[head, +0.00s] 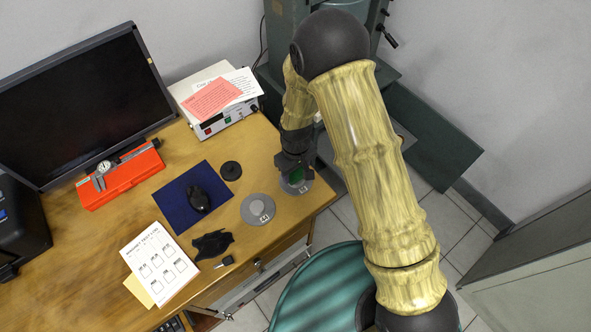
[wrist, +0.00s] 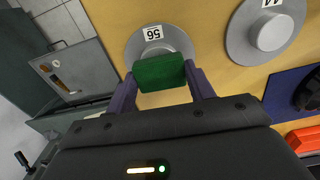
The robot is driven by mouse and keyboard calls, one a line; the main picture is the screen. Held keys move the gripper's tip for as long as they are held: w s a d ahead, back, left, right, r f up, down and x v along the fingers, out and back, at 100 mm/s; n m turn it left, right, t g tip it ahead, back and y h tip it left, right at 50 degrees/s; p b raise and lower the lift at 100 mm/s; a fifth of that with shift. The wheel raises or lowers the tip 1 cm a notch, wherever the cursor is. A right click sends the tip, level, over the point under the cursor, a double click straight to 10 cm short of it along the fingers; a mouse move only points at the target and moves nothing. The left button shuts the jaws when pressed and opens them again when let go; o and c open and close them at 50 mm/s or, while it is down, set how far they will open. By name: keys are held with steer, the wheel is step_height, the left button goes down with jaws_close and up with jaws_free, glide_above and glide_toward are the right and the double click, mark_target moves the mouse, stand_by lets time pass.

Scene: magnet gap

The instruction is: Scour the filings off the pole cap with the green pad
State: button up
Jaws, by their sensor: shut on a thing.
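My gripper (head: 291,166) is at the right end of the desk and is shut on the green pad (wrist: 160,73). The pad also shows as a small green patch in the head view (head: 297,175). The pad sits across the near edge of a grey round pole cap (wrist: 177,41) with a raised centre and a label that seems to read 56. This cap shows partly under my gripper in the head view (head: 303,187). I cannot tell if the pad touches it. A second grey cap (wrist: 272,32), labelled 44, lies beside it, also in the head view (head: 251,213). No filings can be made out.
A power supply (head: 226,121) with papers stands behind. The desk's right edge is close to the labelled 56 cap.

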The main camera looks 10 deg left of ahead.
steer(key=shift+r+p, duration=2.35)
steer(key=shift+r, duration=1)
steer(key=w+d+f+m, duration=0.1)
steer(key=w+d+m, duration=0.1)
steer(key=d, duration=0.6)
steer(key=w+d+f+m, duration=0.2)
steer(key=w+d+m, duration=0.1)
steer(key=d, duration=0.6)
steer(key=w+d+f+m, duration=0.2)
steer(key=d+m, duration=0.2)
steer(key=d, duration=0.4)
steer(key=shift+w+d+m, duration=0.2)
steer(key=shift+d+m, duration=0.1)
steer(key=shift+d, duration=0.05)
steer(key=shift+a+f, duration=0.1)
